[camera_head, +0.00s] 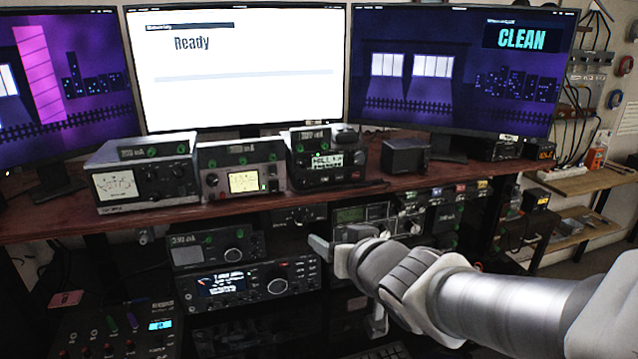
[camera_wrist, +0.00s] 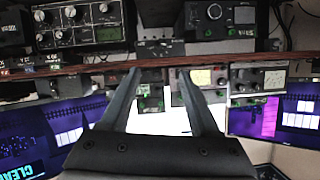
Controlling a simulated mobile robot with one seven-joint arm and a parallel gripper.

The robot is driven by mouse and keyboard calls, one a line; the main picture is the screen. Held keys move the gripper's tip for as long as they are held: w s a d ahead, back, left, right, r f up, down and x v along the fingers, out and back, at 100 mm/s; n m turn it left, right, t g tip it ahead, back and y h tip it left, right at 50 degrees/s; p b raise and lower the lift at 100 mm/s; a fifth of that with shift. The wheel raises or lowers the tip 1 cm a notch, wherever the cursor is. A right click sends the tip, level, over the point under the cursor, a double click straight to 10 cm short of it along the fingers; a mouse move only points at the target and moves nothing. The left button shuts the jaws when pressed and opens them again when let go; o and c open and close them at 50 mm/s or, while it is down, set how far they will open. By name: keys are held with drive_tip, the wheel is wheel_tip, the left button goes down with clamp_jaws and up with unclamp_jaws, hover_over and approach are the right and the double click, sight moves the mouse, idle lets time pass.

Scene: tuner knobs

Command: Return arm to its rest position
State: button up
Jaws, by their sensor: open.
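My arm reaches in from the lower right in the head view, and my gripper (camera_head: 345,262) is in front of the radio gear below the desk's front edge. In the wrist view, which is upside down, my gripper (camera_wrist: 158,76) shows two fingers spread apart with nothing between them. The desk edge and a small radio (camera_wrist: 150,98) with green lights show beyond the fingers. I see no contact between the fingers and any equipment, though the arm hides part of the lower gear in the head view.
The wooden desk (camera_head: 60,222) carries several radios, including a grey meter box (camera_head: 148,172), below three monitors. The middle monitor (camera_head: 240,100) reads "Ready"; the right one (camera_head: 460,90) reads "CLEAN". A lower radio (camera_head: 250,284) and a mixer (camera_head: 115,330) stand beneath. Shelves (camera_head: 585,182) are at right.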

drive_tip(key=s+d+r+m+g+h+p, duration=0.2)
drive_tip(key=s+d+r+g+h+p, duration=0.25)
drive_tip(key=s+d, duration=0.7)
drive_tip(key=s+g+p, duration=0.2)
drive_tip(key=s, duration=0.4)
drive_tip(key=shift+s+a+g, duration=0.2)
drive_tip(key=shift+s+g, duration=0.05)
drive_tip(key=shift+g, duration=0.1)
